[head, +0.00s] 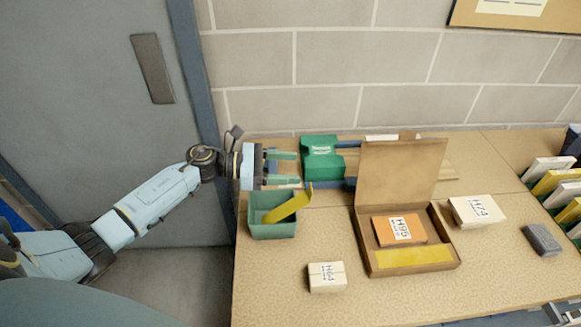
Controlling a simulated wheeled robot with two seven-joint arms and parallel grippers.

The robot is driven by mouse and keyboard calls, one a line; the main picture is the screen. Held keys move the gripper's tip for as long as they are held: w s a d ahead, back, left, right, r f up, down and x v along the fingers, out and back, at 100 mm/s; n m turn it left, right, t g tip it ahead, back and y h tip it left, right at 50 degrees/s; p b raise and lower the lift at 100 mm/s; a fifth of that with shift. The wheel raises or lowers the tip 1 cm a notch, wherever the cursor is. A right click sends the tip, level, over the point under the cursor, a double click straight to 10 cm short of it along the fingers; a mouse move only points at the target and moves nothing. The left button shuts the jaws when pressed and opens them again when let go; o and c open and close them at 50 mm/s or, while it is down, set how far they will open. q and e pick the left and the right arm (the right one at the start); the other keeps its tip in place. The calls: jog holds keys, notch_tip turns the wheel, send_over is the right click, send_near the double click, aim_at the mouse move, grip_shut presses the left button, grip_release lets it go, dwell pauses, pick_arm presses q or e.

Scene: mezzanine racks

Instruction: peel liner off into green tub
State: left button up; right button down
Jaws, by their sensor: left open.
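My left gripper (296,168) is open, its two fingers apart and pointing right, just above and behind the green tub. The green tub (272,231) stands at the left end of the table. A curled yellow strip (289,206) lies in it, its upper end sticking out over the right rim; it looks like the liner. Nothing shows between the fingers. An open cardboard box (413,267) with its lid (398,170) raised stands to the right. It holds an orange box (388,231) marked H96 and a flat yellow panel (414,256).
A green labelled object (320,160) lies just right of my left gripper. Small white boxes (327,277) (477,210) and a grey block (542,240) rest on the table (420,300). A row of upright items (551,180) lines the right edge. A brick wall stands behind.

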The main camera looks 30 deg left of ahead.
pick_arm(q)
jog(key=b+v, duration=0.2)
jog(key=v, duration=1)
jog(key=shift+a, duration=0.15)
jog(key=shift+s+r, duration=0.1)
